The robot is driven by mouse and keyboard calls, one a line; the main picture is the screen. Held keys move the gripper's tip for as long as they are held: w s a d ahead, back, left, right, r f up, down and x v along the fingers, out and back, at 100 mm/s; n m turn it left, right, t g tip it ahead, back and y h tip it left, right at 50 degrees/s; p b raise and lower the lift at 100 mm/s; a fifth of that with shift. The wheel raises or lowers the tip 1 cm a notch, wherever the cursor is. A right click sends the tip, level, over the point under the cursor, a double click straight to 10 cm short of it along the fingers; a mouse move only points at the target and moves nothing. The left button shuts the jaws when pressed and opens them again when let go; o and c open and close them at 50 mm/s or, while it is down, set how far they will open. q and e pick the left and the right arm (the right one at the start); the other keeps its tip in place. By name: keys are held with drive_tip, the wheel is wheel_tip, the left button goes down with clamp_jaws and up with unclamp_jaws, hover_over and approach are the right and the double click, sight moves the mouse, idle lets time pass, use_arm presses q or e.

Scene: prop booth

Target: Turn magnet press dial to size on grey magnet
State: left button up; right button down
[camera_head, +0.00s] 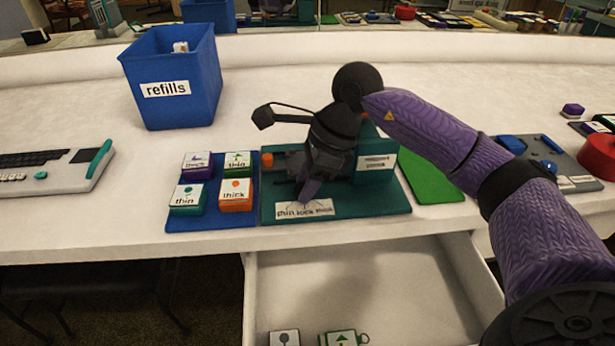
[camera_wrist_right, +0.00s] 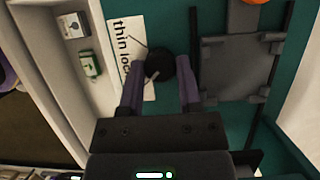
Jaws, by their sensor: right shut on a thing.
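The magnet press (camera_head: 375,170) stands on a teal base near the table's front edge. Its label strip (camera_head: 304,209) reads "thin lock thick". The dial (camera_wrist_right: 158,66) is a dark round knob beside that strip in the right wrist view; its setting cannot be told. My right gripper (camera_head: 309,188) reaches down over the press, its purple fingers closed on the dial. The grey magnet (camera_head: 284,339), a white-topped tile with a grey picture, lies in the open drawer; it also shows in the right wrist view (camera_wrist_right: 71,25). Its size word is not readable. My left gripper is not in view.
A blue mat (camera_head: 249,220) left of the press holds several tiles marked thin or thick. A green tile (camera_head: 343,338) lies in the open drawer (camera_head: 385,275). A blue refills bin (camera_head: 165,105) stands behind, a keyboard (camera_head: 60,170) at left, a green mat (camera_head: 428,178) right.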

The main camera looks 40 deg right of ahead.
drive_tip(key=shift+w+n+g, duration=0.1)
drive_tip(key=shift+n+g, duration=0.4)
drive_tip(key=shift+n, duration=0.8)
drive_tip(key=shift+c, duration=1.5)
unclamp_jaws()
drive_tip(key=shift+r+p, duration=0.1)
drive_tip(key=shift+p, duration=0.2)
drive_tip(key=p+v, duration=0.4)
drive_tip(key=v, duration=0.6)
drive_tip(key=shift+d, duration=0.15)
